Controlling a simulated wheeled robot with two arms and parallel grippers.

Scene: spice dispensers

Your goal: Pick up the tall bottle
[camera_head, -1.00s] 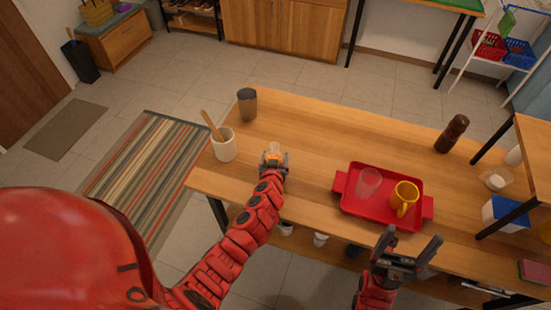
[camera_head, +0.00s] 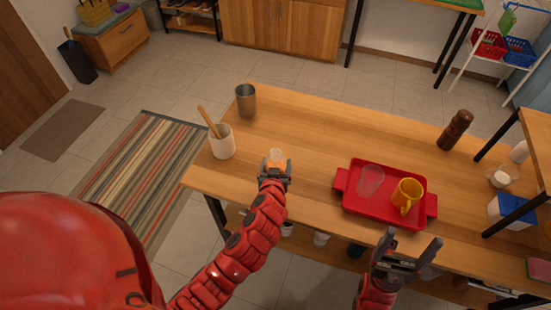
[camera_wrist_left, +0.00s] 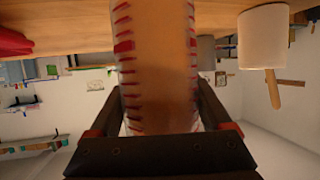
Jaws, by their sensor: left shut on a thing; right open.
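My left gripper (camera_head: 275,174) is shut on a clear cylindrical bottle (camera_head: 276,157) with orange contents, at the near side of the wooden table. In the left wrist view the bottle (camera_wrist_left: 155,60) fills the middle between the fingers and shows red marks along its sides. A tall dark brown bottle or mill (camera_head: 455,130) stands upright at the table's right, far from both grippers. My right gripper (camera_head: 405,252) is open and empty at the near edge.
A red tray (camera_head: 357,205) holds a yellow mug (camera_head: 407,195) and a clear glass (camera_head: 370,180). A white crock (camera_head: 222,143) with a wooden spoon and a grey metal cup (camera_head: 245,100) stand left. The table's middle (camera_head: 330,135) is clear.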

